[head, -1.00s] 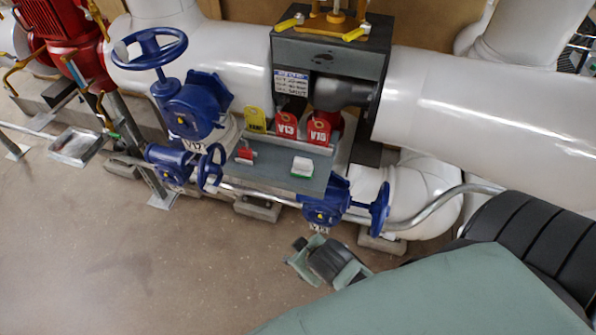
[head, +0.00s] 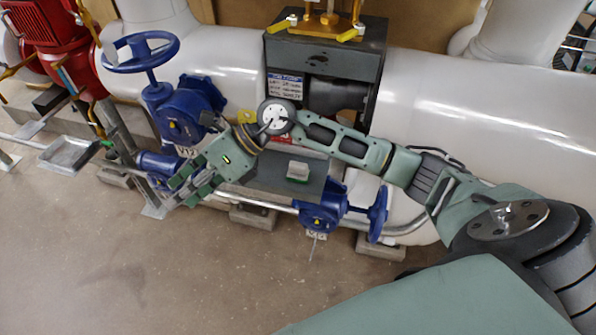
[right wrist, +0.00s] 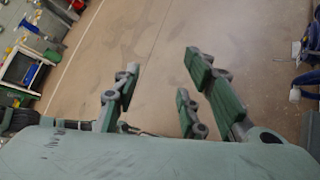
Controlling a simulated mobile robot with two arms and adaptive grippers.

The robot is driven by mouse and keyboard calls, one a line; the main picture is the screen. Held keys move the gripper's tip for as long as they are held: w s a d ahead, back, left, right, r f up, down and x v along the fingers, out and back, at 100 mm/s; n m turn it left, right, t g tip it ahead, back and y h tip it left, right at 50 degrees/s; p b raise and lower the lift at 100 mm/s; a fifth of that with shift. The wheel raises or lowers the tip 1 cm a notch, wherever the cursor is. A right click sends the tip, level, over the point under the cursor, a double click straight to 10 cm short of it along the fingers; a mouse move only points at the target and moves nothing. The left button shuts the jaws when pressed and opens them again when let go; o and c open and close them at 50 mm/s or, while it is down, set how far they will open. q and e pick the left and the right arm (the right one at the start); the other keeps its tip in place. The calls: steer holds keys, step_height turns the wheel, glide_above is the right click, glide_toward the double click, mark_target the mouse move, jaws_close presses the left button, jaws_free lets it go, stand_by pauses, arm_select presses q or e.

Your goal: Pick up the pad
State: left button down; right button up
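The pad (head: 298,171), a small block with a white top and green edge, lies on the grey shelf (head: 262,178) in front of the dark cabinet. My right gripper (head: 182,187) is left of the shelf in the head view, pointing down and left, apart from the pad. In the right wrist view, its green fingers (right wrist: 160,78) are spread, with bare floor between them. The pad is not seen there. My left gripper is not in view.
Blue valves with handwheels stand left of the shelf (head: 148,52) and below it (head: 322,210). A thick white pipe (head: 470,110) runs behind. A metal tray (head: 68,155) is at the left. The floor (head: 110,270) in front is clear.

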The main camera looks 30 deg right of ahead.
steer(key=w+d+f+n+h, duration=0.1)
steer(key=d+f+h, duration=0.15)
steer(key=d, duration=0.45)
steer(key=w+d+f+h, duration=0.1)
steer(key=d+f+h, duration=0.1)
steer(key=d+h, duration=0.35)
steer(key=m+g+h, duration=0.1)
steer(key=g+h, duration=0.1)
steer(key=h, duration=0.2)
glide_above(299, 164)
steer(key=shift+w+a+r, duration=0.2)
steer(key=shift+r, duration=0.05)
steer(key=f+p, duration=0.1)
steer(key=f, duration=0.5)
steer(key=shift+s+d+f+p, duration=0.1)
steer(key=shift+s+p, duration=0.1)
steer(key=shift+p, duration=0.2)
steer(key=shift+w+f, duration=0.1)
steer(key=shift+f, duration=0.55)
steer(key=shift+c, duration=0.5)
jaws_close()
